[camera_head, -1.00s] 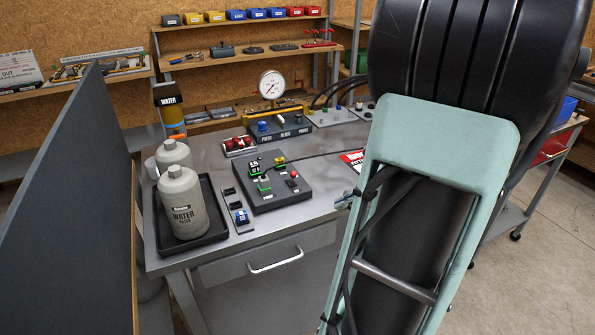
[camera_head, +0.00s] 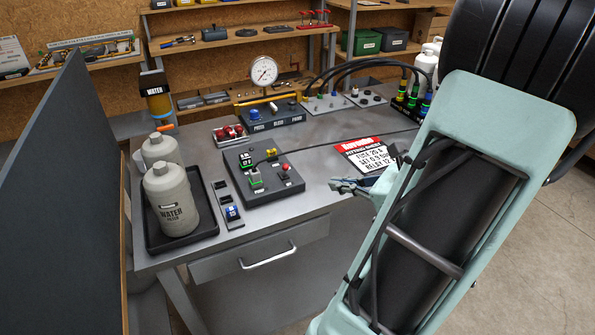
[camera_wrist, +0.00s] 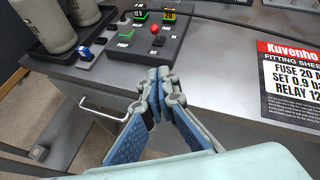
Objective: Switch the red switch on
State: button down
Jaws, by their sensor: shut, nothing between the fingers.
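A dark control box (camera_head: 262,195) lies on the grey bench. On its right side is a red round control (camera_head: 285,168), which also shows in the wrist view (camera_wrist: 155,29). Left of it is a green-lit switch (camera_head: 256,180), with a yellow part behind. I cannot tell whether the red control is on or off. My gripper (camera_head: 336,185) is shut and empty, right of the box in the head view. In the wrist view my gripper (camera_wrist: 158,74) points at the box's near edge, apart from it. My arm covers the right of the head view.
A red-knobbed block (camera_head: 229,135) and a gauge unit (camera_head: 270,117) are behind. A printed sheet (camera_head: 372,154) lies right. A drawer handle (camera_head: 268,259) juts out in front.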

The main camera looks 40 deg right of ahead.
jog(key=shift+w, duration=0.1)
jog(key=b, duration=0.1)
send_near(285, 171)
jog(key=f, duration=0.3)
jog(key=shift+d+f, duration=0.15)
jog(key=shift+d, duration=0.25)
jog(key=w, duration=0.3)
jog(key=shift+w+a+r, duration=0.3)
jog(key=shift+a+r, duration=0.05)
jog(key=shift+a, duration=0.05)
jog(key=shift+w+a+r, duration=0.15)
jog(key=shift+w, duration=0.4)
jog(key=shift+w+r+g+p, duration=0.1)
jog(key=shift+r+g+p, duration=0.25)
jog(key=shift+p, duration=0.65)
